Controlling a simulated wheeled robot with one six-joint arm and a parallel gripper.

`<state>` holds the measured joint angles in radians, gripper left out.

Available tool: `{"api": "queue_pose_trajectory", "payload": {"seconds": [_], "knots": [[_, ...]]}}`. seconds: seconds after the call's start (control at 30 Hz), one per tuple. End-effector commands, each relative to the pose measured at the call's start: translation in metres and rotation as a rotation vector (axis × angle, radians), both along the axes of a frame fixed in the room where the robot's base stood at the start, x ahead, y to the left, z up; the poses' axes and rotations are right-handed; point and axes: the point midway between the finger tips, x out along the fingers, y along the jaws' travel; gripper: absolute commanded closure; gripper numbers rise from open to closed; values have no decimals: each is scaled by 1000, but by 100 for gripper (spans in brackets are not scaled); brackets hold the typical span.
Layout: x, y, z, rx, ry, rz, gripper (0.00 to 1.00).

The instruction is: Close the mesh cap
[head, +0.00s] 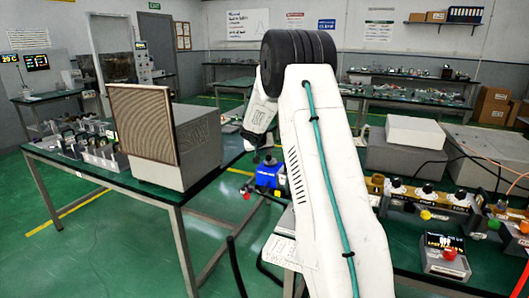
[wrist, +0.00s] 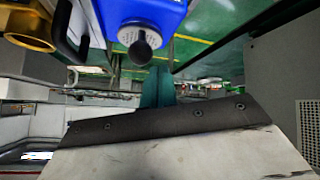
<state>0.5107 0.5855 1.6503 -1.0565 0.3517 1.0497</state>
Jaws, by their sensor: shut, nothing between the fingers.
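The mesh cap (head: 143,122) is a tan mesh panel in a brown frame, standing upright at the front left of a grey box (head: 199,152) on the left bench. The head view does not show clearly how the cap's edges meet the box. My gripper (head: 257,154) hangs below my white forearm, to the right of the box and apart from the cap. It is small and partly hidden here, and appears shut and empty. The wrist view does not clearly show the cap; a grey surface with a perforated patch (wrist: 310,130) stands at its right edge.
A blue device (head: 268,175) with a dark knob sits close to my gripper; it looms large in the wrist view (wrist: 150,18). The right bench holds a gold device (head: 425,195), grey boxes and cables. Green floor (head: 105,245) is clear in front of the left bench.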

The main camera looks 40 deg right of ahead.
Motion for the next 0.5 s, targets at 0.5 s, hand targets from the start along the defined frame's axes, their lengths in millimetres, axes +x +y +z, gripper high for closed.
{"api": "queue_pose_trajectory", "payload": {"seconds": [0.5], "knots": [[-23,61,33,-13,-17,13,100]]}}
